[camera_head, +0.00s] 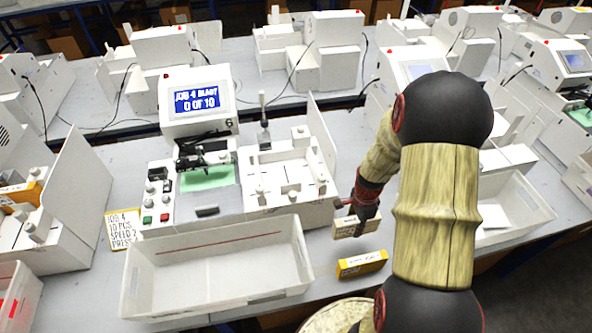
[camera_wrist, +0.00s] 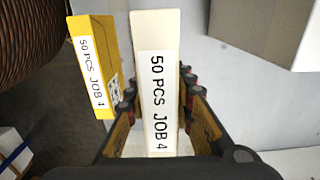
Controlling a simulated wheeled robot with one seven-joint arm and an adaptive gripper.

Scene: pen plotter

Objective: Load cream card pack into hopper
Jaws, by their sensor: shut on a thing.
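The cream card pack (camera_head: 347,228) is a pale box right of the plotter. In the wrist view the cream pack (camera_wrist: 156,62) stands between my fingers, its "50 PCS JOB 4" label facing the camera. My gripper (camera_head: 364,212) is shut on it, and in the wrist view the fingers (camera_wrist: 158,105) press on both its sides. I cannot tell whether the pack touches the table. The apparent hopper (camera_head: 290,178), a white open bay with posts and a tall side plate, is on the plotter's right part, up and left of my gripper.
A yellow pack (camera_head: 362,264), also labelled JOB 4 in the wrist view (camera_wrist: 94,68), lies close by on the table. A large white bin (camera_head: 215,270) stands before the plotter. The plotter screen (camera_head: 196,99) reads "0 OF 10". A job note (camera_head: 121,230) lies at left.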

